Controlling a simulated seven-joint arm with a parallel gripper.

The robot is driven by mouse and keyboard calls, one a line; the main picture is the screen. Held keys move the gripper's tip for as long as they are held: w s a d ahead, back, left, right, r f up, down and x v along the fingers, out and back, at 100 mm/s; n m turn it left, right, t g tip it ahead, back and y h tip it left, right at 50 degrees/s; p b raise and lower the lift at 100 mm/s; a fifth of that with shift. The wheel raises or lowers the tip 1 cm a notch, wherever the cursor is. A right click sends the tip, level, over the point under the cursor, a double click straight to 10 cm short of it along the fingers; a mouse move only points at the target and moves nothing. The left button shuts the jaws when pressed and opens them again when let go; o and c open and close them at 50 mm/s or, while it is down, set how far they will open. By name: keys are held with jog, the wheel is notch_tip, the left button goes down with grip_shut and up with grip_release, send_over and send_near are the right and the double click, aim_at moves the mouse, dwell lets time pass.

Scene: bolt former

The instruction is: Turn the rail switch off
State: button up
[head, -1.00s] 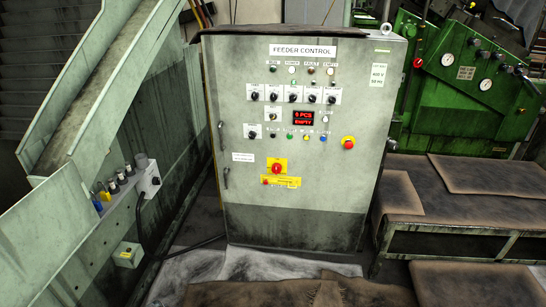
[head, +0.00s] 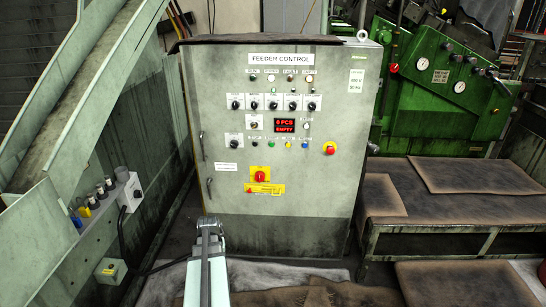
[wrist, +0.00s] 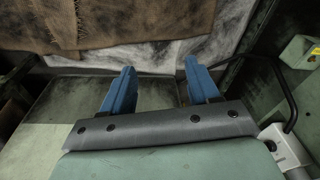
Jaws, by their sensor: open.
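The grey feeder control cabinet (head: 285,215) stands upright in the middle of the head view. A row of black rotary switches on white plates (head: 273,103) runs across its upper front, with single switches below on the left. The small labels are too blurred to tell which one is the rail switch or how it is set. My gripper (wrist: 159,82) is open in the wrist view, its two blue fingers apart with nothing between them. In the head view my arm rises from the bottom edge in front of the cabinet's lower left, below the switches and apart from them.
A red display (head: 285,125), small push buttons, a red emergency stop (head: 329,148) and a red main switch (head: 260,176) share the panel. A sloped chute (head: 90,85) stands left. A low table (head: 380,197) stands right. Brown and white sheets lie on the floor.

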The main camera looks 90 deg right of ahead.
jog(key=s+d+r+m+h, duration=0.3)
jog(key=s+d+r+h, duration=0.1)
jog(key=s+d+r, duration=0.9)
jog(key=m+h, duration=1.3)
jog(key=m, duration=0.5)
send_near(273, 107)
jog(key=a, duration=0.5)
jog(key=shift+w+d+r+g, duration=0.15)
jog(key=shift+d+g, duration=0.15)
jog(key=shift+g, duration=0.1)
jog(key=d, duration=1.3)
jog(key=shift+d, duration=0.35)
jog(key=c, duration=1)
